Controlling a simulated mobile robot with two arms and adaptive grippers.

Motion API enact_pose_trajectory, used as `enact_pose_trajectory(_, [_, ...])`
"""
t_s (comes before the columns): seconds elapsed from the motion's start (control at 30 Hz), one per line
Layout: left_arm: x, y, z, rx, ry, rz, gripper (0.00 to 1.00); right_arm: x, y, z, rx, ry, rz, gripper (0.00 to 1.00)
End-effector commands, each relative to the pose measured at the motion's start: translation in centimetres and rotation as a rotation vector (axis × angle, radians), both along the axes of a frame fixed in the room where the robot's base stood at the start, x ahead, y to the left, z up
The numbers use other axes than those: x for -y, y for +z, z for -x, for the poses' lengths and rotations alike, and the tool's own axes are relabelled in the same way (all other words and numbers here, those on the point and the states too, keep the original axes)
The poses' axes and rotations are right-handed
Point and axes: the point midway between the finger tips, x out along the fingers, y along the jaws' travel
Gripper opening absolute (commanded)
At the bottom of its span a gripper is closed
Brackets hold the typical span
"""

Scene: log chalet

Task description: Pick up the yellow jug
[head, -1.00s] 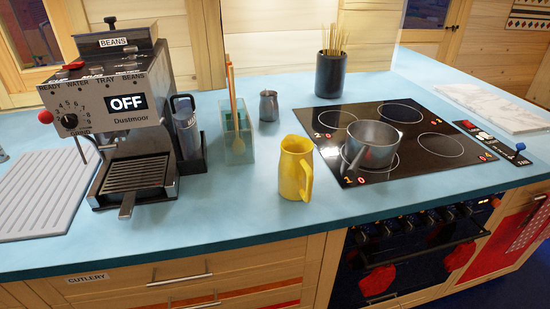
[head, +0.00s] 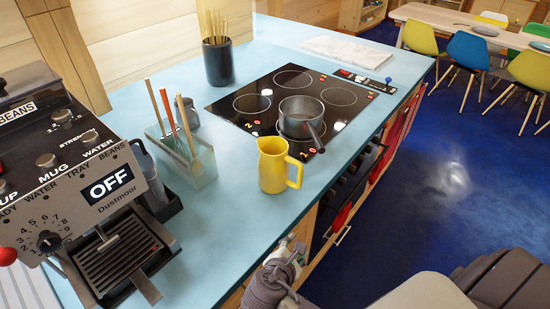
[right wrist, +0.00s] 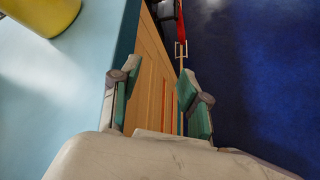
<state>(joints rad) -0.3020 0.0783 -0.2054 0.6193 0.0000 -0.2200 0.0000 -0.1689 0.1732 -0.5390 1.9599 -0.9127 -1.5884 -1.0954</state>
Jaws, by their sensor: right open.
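The yellow jug (head: 273,166) stands upright on the blue counter (head: 222,228), near its front edge, with its handle on the right in the head view. Its lower part also shows at the top left of the right wrist view (right wrist: 42,14). My right gripper (right wrist: 150,95) is open and empty, just off the counter's edge in front of the cabinet fronts. In the head view my right gripper (head: 290,255) shows at the bottom centre, below and apart from the jug. My left gripper is not in view.
A black hob (head: 325,88) with a grey saucepan (head: 301,112) lies behind the jug. A glass utensil holder (head: 190,168), a metal pitcher (head: 188,112) and a coffee machine (head: 90,185) stand left of it. Blue floor (head: 430,190) is open on the right.

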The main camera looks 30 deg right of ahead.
Motion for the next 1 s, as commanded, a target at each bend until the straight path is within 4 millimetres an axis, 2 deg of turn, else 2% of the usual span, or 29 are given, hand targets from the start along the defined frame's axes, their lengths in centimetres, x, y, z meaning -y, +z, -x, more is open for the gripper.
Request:
enact_pose_trajectory(0.03, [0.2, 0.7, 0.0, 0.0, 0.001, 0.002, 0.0, 0.1, 2.9, -0.2, 0.006, 0.013, 0.063, 0.46])
enact_pose_trajectory(0.1, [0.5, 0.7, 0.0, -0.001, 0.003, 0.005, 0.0, 0.2, 4.9, -0.9, -0.014, 0.051, 0.192, 0.46])
enact_pose_trajectory(0.4, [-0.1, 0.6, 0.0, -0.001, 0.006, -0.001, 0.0, -1.3, 10.1, -4.2, -0.123, 0.187, 0.728, 0.46])
enact_pose_trajectory(0.57, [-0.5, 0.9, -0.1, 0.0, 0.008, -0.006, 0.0, -1.0, 11.4, -5.3, -0.149, 0.198, 0.844, 0.46])
enact_pose_trajectory(0.8, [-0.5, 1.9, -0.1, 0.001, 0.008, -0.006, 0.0, 2.7, 11.6, -8.1, -0.152, 0.197, 0.847, 0.46])
enact_pose_trajectory(1.0, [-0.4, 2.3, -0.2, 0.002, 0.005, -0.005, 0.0, 4.7, 11.4, -9.7, -0.15, 0.2, 0.842, 0.46])
